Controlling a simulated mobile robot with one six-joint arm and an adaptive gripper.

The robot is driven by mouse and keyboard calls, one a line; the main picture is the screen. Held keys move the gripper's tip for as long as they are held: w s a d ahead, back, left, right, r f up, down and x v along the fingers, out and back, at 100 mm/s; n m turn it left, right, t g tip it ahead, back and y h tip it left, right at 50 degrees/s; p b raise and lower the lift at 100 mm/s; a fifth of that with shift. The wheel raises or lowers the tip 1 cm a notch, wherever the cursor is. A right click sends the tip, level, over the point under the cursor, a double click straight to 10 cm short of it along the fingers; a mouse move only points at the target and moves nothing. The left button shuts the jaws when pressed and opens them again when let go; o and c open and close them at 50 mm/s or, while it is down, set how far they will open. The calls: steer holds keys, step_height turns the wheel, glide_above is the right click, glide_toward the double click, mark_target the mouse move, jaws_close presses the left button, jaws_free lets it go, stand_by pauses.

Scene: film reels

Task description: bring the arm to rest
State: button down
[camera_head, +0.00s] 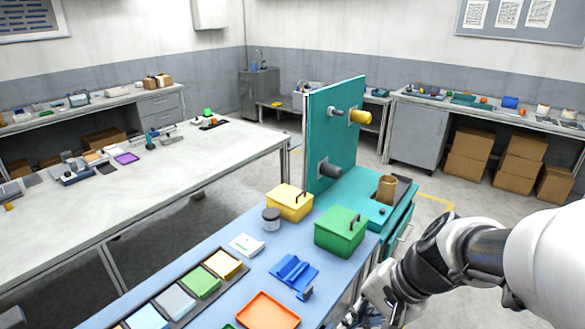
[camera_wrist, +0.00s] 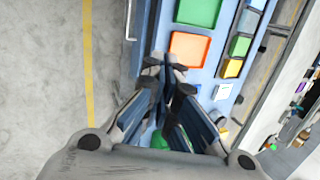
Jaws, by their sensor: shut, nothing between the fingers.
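My arm reaches in from the right in the head view, with my gripper (camera_head: 362,318) low at the bottom edge, partly cut off. In the wrist view my gripper (camera_wrist: 166,62) is shut, with its fingertips together and nothing between them. It hangs by the front edge of the blue work table (camera_head: 225,285). In the wrist view the orange tray (camera_wrist: 188,48) lies just beyond the fingertips.
On the table stand a green box (camera_head: 340,232), a yellow box (camera_head: 289,202), a blue holder (camera_head: 294,272) and an orange tray (camera_head: 268,311). A teal upright panel (camera_head: 335,130) with pegs rises behind. Bare floor (camera_wrist: 45,80) lies left in the wrist view.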

steer(key=s+d+r+n+t+h, duration=0.2)
steer(key=s+r+n, duration=0.5)
steer(key=s, duration=0.5)
steer(key=shift+s+d+n+t+h, duration=0.15)
steer(key=shift+d+n+t+h, duration=0.25)
steer(key=shift+h, duration=1)
steer(key=shift+r, duration=0.1)
